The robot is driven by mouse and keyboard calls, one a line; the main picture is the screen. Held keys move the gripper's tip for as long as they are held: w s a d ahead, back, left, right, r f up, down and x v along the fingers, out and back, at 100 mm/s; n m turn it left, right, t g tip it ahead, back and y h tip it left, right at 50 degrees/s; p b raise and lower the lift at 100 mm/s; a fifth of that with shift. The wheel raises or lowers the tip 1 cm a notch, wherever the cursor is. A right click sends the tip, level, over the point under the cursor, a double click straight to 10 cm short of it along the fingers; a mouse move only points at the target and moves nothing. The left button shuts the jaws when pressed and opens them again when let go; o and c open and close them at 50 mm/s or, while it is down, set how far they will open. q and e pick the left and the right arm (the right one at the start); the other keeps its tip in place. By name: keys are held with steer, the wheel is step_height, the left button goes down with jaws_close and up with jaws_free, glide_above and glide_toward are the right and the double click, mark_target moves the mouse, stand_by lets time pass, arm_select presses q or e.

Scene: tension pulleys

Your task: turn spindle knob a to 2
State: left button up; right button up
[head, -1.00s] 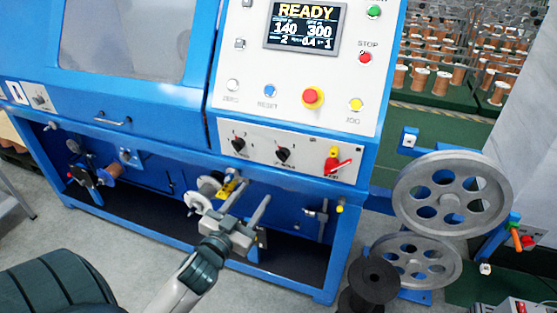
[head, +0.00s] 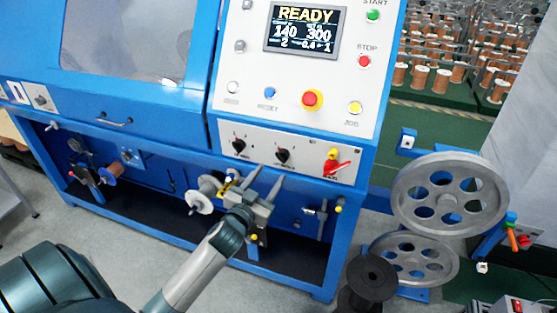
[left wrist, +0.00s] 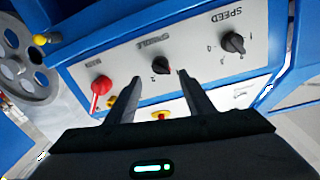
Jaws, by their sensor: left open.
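The spindle knob (head: 282,155) is a small black rotary knob in the middle of the white switch panel. In the left wrist view, the spindle knob (left wrist: 160,65) shows beyond and between my fingertips, under the SPINDLE lettering. Its exact pointer setting is too small to read. My left gripper (head: 267,176) is open, its two fingers pointing up toward the panel just below the knob. In the left wrist view the left gripper (left wrist: 159,73) has an empty gap between its fingers and appears not to touch the knob. My right gripper is not in view.
The black speed knob (head: 238,145) sits left of the spindle knob, and the red main switch (head: 336,167) sits right. A READY display (head: 306,28) and buttons are above. A white spool (head: 200,200) is left of the gripper. Grey pulleys (head: 450,195) stand at right.

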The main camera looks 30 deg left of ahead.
mark_target(280, 160)
arm_select(q)
steer(key=w, duration=0.2)
steer(key=w+p, duration=0.1)
steer(key=w, duration=0.2)
steer(key=w+a, duration=0.1)
steer(key=w, duration=0.1)
steer(key=shift+w+a, duration=0.1)
steer(key=shift+w, duration=0.1)
steer(key=shift+c, duration=0.6)
